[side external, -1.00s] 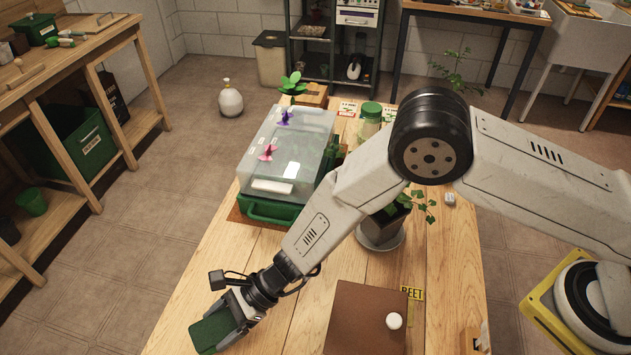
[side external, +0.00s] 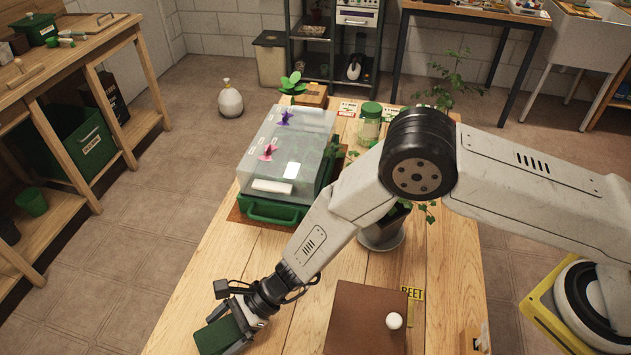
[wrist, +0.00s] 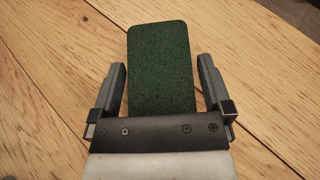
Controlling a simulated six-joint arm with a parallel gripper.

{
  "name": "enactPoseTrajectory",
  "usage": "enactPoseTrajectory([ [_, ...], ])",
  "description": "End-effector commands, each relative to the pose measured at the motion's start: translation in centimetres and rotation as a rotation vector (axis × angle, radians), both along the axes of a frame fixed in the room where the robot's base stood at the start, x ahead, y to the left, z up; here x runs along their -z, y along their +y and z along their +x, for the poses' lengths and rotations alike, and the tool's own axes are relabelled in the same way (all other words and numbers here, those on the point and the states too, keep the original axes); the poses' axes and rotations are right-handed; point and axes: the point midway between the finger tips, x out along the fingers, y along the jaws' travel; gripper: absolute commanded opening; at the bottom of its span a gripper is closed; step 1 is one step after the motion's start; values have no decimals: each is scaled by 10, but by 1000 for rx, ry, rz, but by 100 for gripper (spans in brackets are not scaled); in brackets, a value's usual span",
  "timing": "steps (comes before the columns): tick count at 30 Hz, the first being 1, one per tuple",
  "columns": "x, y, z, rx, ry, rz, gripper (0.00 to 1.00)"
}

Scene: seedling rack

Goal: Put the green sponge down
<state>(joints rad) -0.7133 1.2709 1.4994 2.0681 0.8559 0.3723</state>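The green sponge (side external: 216,337) is at the near left end of the wooden table, and it appears to lie flat on the wood. In the wrist view the sponge (wrist: 160,65) is a dark green rounded block reaching out past the fingertips. My gripper (side external: 228,330) is low over the table around the sponge. In the wrist view the fingers of my gripper (wrist: 160,77) stand on either side of the sponge, with a narrow strip of wood showing on each side. The gripper is open. The sponge's near end is hidden by the gripper body.
A potted plant in a grey pot (side external: 384,230) and a clear-lidded green propagator (side external: 275,208) stand farther back. Bare wood (side external: 240,255) lies between the gripper and the propagator.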

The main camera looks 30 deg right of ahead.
Motion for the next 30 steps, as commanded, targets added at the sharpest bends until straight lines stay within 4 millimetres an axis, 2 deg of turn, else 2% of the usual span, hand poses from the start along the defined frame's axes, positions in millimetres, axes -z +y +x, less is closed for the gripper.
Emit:
enactPoseTrajectory([
  [7, -4, 0, 0, 0, 0, 0, 100],
  [13, -10, -12, 1, 2, 0, 0, 100],
  [30, -48, -82, 1, 2, 0, 0, 100],
])
